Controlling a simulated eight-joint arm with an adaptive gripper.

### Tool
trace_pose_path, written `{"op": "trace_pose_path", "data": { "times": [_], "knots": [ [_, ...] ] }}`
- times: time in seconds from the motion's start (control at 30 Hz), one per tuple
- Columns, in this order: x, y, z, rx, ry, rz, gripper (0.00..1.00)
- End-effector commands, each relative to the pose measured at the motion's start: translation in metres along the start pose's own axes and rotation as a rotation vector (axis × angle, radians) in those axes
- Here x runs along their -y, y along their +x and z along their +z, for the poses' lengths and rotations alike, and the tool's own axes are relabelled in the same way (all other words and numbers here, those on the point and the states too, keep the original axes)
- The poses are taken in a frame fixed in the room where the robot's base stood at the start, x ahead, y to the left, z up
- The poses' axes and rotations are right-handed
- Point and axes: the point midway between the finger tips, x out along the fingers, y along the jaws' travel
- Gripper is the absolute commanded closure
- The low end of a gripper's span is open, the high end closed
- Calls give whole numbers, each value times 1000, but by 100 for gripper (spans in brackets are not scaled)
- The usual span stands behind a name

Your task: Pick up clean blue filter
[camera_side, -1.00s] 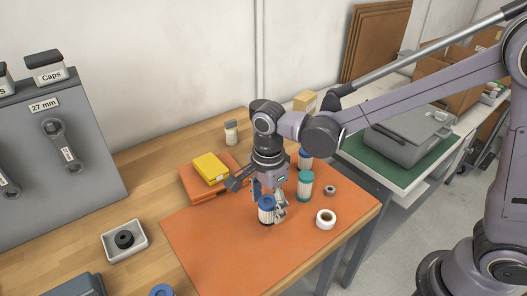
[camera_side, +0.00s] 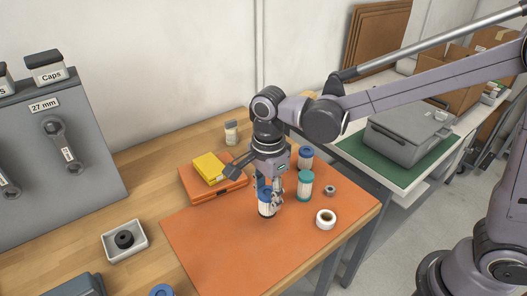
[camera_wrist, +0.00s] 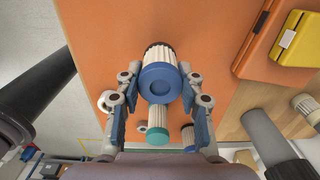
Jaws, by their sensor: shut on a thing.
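A filter with a blue cap and white pleats (camera_side: 267,204) is upright between the fingers of my gripper (camera_side: 270,188), over the orange mat (camera_side: 230,250). In the wrist view the same blue filter (camera_wrist: 160,82) shows cap first, with the fingers of my gripper (camera_wrist: 160,92) on both sides of it. My gripper is shut on it. Part of the filter is hidden by the fingers in the side view. Any gap between its base and the mat looks small. A second blue-capped filter (camera_side: 305,156) stands behind, to the right.
A teal-capped filter (camera_side: 305,186) stands close to the right of my gripper. A white tape roll (camera_side: 326,219) and a small grey ring (camera_side: 330,190) lie farther right. Orange (camera_side: 218,190) and yellow (camera_side: 209,168) cases lie to the left. The front of the mat is clear.

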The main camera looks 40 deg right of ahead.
Motion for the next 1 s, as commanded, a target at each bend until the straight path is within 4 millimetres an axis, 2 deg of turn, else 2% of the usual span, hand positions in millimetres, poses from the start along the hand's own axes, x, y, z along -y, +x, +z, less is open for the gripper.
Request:
{"op": "trace_pose_path", "data": {
  "times": [0.07,0.2,0.43,0.6,0.73,0.87,1.0],
  "knots": [
    [-1,-15,-1,0,0,1,88],
    [-5,-33,-37,0,7,1,88],
    [-11,-60,-83,0,5,1,88],
    [-13,-73,-103,0,3,1,88],
    [-13,-78,-112,0,2,1,88],
    [-3,-82,-122,0,4,0,88],
    [27,-86,-144,0,7,0,88]
  ]
}}
